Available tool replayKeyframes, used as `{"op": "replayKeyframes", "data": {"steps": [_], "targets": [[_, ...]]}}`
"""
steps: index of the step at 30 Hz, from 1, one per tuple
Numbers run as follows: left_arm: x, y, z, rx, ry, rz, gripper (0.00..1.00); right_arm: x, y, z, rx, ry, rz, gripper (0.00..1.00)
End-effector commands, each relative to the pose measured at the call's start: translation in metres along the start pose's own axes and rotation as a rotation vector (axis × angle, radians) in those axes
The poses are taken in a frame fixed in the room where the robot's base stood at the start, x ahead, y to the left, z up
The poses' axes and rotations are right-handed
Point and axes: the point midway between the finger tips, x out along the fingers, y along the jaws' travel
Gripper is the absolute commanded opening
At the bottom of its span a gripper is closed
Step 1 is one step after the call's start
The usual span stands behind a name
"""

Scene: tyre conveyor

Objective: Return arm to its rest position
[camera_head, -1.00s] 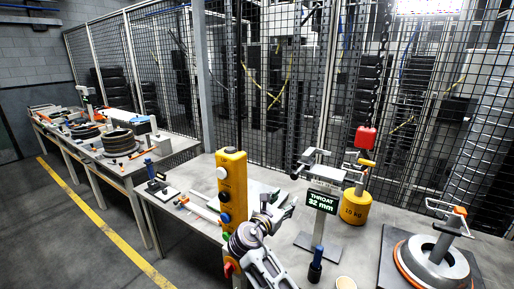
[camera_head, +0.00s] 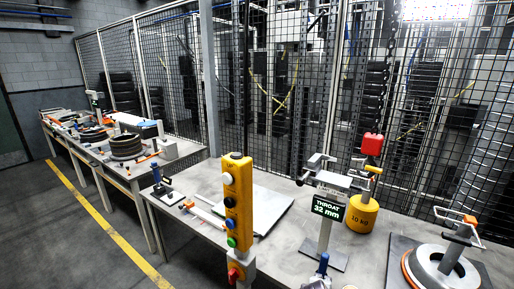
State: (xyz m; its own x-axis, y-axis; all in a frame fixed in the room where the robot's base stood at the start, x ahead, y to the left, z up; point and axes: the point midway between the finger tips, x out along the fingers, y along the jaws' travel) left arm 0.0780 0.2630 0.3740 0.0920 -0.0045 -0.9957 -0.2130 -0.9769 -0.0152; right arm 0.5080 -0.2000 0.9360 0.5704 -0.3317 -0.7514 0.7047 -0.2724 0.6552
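Neither of my grippers is in the head view now, and no arm link shows. The yellow button pendant (camera_head: 238,195) stands upright at the front of the near table, with white, black, blue and green buttons and a red knob below. The table area beside and behind it is unobstructed by my arm.
A throat gauge stand with a "THROAT 32 mm" sign (camera_head: 327,208) stands right of the pendant. A yellow 10 kg weight (camera_head: 361,214) is behind it. A ringed fixture (camera_head: 440,268) lies at right. A red block (camera_head: 371,144) hangs on a chain. Mesh fencing backs the tables.

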Motion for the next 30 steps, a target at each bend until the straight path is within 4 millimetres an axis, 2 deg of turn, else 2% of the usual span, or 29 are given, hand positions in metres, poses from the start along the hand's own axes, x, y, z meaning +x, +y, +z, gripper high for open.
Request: {"op": "replayKeyframes", "data": {"steps": [3,15,21,30], "targets": [[0.0,0.0,0.0,0.0,0.0,0.0,0.0,-0.002,-0.025,0.017,0.146,0.02,-0.074,0.5],[0.0,0.0,0.0,0.0,0.0,0.0,0.0,-0.029,-0.095,0.062,0.627,0.036,-0.308,0.5],[0.0,0.0,0.001,0.0,0.0,0.0,0.0,-0.045,-0.116,0.077,0.802,0.021,-0.394,0.5],[0.0,-0.001,0.001,0.0,-0.001,-0.001,0.0,-0.061,-0.133,0.088,0.946,-0.001,-0.466,0.5]]}}
